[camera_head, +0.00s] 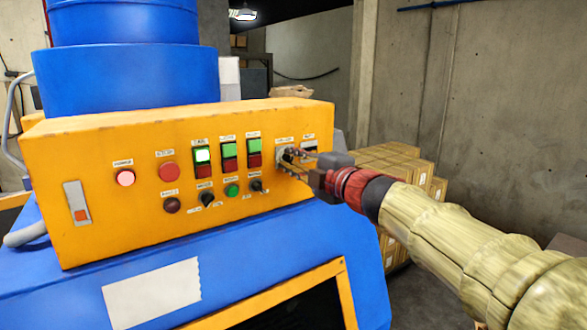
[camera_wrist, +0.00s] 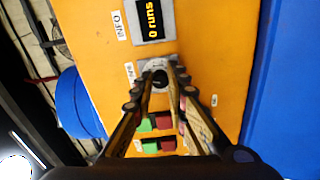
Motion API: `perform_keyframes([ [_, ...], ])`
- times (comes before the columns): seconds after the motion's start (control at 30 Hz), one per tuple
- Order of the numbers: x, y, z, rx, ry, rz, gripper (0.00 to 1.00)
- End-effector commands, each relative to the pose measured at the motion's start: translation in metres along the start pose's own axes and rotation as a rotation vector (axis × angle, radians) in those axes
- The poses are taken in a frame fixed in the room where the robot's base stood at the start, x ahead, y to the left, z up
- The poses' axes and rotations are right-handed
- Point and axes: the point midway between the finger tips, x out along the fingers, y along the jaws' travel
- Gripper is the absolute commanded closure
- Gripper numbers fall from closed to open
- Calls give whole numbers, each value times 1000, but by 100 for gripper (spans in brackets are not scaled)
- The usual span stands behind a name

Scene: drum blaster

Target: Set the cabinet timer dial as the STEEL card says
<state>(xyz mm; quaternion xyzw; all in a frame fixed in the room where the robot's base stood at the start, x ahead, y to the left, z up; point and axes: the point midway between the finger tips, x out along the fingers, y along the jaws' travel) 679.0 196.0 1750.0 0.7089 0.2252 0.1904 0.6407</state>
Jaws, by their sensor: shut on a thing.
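The timer dial (camera_head: 286,153) is a dark round knob on a light plate, at the right part of the orange cabinet face (camera_head: 110,215). My gripper (camera_head: 297,163) reaches it from the right. In the wrist view the dial (camera_wrist: 158,76) sits between the fingertips of my gripper (camera_wrist: 160,80), which are shut on it. The fingers hide part of its plate, so its marks and setting cannot be read. I cannot make out a STEEL card in either view.
A small display (camera_wrist: 152,19) reading "0 runs" is beside the dial. Green and red rocker switches (camera_head: 228,153), lamps, buttons and small knobs fill the panel's middle. A pale blank sheet (camera_head: 152,294) lies on the blue housing below. Cardboard boxes (camera_head: 410,165) stand behind my arm.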

Motion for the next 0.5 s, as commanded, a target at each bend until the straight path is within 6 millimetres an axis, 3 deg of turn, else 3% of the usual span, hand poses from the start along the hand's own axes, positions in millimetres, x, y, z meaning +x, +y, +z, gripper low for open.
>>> perform_keyframes([
  [0.5,0,-4,0,-402,-7,-4,100],
])
